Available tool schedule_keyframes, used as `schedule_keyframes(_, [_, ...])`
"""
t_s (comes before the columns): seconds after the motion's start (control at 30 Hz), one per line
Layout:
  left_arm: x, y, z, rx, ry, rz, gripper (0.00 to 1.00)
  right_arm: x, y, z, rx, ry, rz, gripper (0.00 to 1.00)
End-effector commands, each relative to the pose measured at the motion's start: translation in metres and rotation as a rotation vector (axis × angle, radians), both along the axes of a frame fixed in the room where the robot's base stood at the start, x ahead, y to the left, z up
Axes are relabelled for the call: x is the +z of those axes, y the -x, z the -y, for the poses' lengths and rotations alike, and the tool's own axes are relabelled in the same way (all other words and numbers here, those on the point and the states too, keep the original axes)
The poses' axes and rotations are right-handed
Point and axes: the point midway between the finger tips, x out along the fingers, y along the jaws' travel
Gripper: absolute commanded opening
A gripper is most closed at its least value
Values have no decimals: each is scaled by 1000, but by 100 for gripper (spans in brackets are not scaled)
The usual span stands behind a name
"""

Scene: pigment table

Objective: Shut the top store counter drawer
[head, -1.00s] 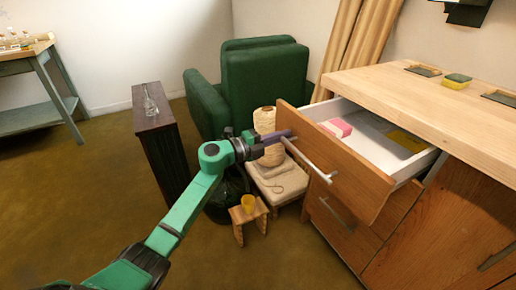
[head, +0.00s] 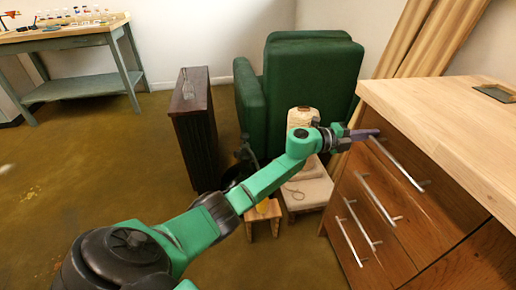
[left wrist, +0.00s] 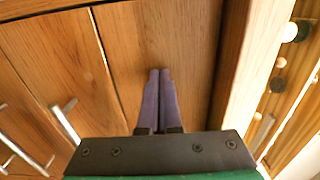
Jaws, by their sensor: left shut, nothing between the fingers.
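The top drawer (head: 405,152) of the wooden counter looks flush with the counter front in the head view; no gap or drawer interior shows. Its long bar handle (head: 398,163) runs along the upper front. My left gripper (head: 372,133) is shut and empty, with its purple fingers at the far end of the top drawer front, beside the handle's end. In the left wrist view the two fingers (left wrist: 158,75) lie side by side and point at the wooden drawer front (left wrist: 175,40); whether they touch it I cannot tell. My right gripper is not in view.
Lower drawers with bar handles (head: 358,225) look shut. The light wood countertop (head: 440,110) lies above. Open floor lies left.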

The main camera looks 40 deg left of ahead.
Motion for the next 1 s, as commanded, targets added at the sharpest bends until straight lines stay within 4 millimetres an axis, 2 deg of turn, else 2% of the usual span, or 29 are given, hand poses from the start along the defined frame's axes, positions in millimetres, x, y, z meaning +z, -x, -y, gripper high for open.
schedule_keyframes(0.67, [5, -4, 4, 2, 4, 7, 0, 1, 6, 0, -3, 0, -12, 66])
schedule_keyframes(1.0, [5, -2, -5, 1, 3, 7, 0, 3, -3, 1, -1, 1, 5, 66])
